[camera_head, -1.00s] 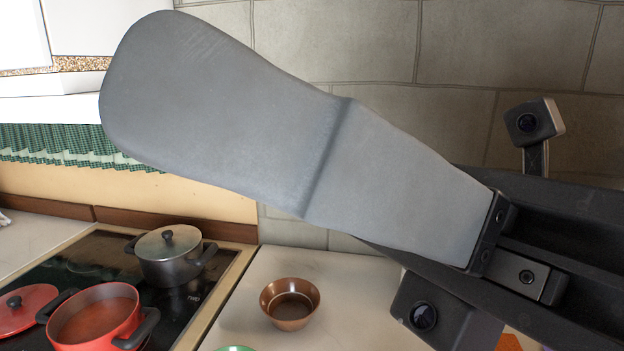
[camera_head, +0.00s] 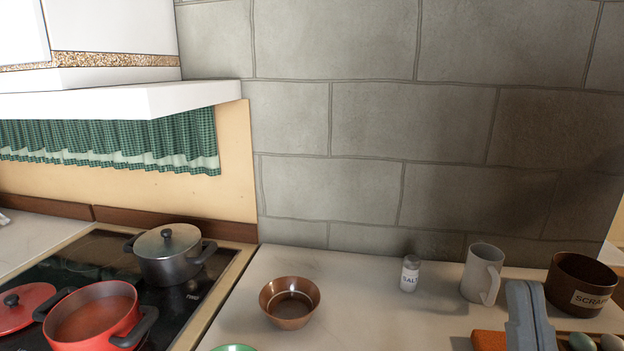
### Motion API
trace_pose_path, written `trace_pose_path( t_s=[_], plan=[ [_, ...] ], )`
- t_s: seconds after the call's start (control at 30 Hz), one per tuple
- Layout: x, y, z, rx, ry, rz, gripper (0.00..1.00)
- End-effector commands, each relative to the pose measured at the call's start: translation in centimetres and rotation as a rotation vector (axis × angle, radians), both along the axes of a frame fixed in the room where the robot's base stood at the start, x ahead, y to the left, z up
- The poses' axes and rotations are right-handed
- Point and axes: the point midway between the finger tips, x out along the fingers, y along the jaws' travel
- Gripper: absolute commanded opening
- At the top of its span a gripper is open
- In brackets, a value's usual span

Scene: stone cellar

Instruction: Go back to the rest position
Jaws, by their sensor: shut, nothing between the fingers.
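My gripper and arm are not in view in the head view. A blue-grey upright piece (camera_head: 528,318) with a bent top stands at the lower right, cut off by the bottom edge; I cannot tell what it is.
A copper-coloured bowl (camera_head: 290,302), a salt shaker (camera_head: 410,273), a grey mug (camera_head: 482,273) and a brown scraps bin (camera_head: 581,286) stand on the pale counter (camera_head: 360,310). A red pot (camera_head: 93,318) and a dark lidded pot (camera_head: 170,258) sit on the stove at left. An orange board (camera_head: 489,340) lies at the lower right.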

Motion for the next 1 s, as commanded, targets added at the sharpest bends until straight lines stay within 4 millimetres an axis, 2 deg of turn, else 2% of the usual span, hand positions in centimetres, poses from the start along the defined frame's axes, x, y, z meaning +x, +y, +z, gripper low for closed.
trace_pose_path(
  t_s=[0.03, 0.27, 0.37, 0.5, 0.7, 0.8, 0.9, 1.0],
  plan=[
    [-0.3, -0.3, -2.5, 0.039, 0.071, 0.014, 0.0],
    [-2.9, -1.2, -12.5, 0.183, 0.362, 0.056, 0.0],
    [-4.9, -1.3, -16.6, 0.225, 0.488, 0.065, 0.0],
    [-8.5, -1.5, -21.8, 0.257, 0.659, 0.067, 0.0],
    [-14.8, -1.8, -27.6, 0.248, 0.886, 0.064, 0.0],
    [-17.8, -1.9, -29.7, 0.225, 0.986, 0.066, 0.0],
    [-20.3, -1.9, -31.2, 0.204, 1.065, 0.072, 0.0],
    [-21.9, -1.7, -32.1, 0.19, 1.116, 0.084, 0.0]
  ],
)
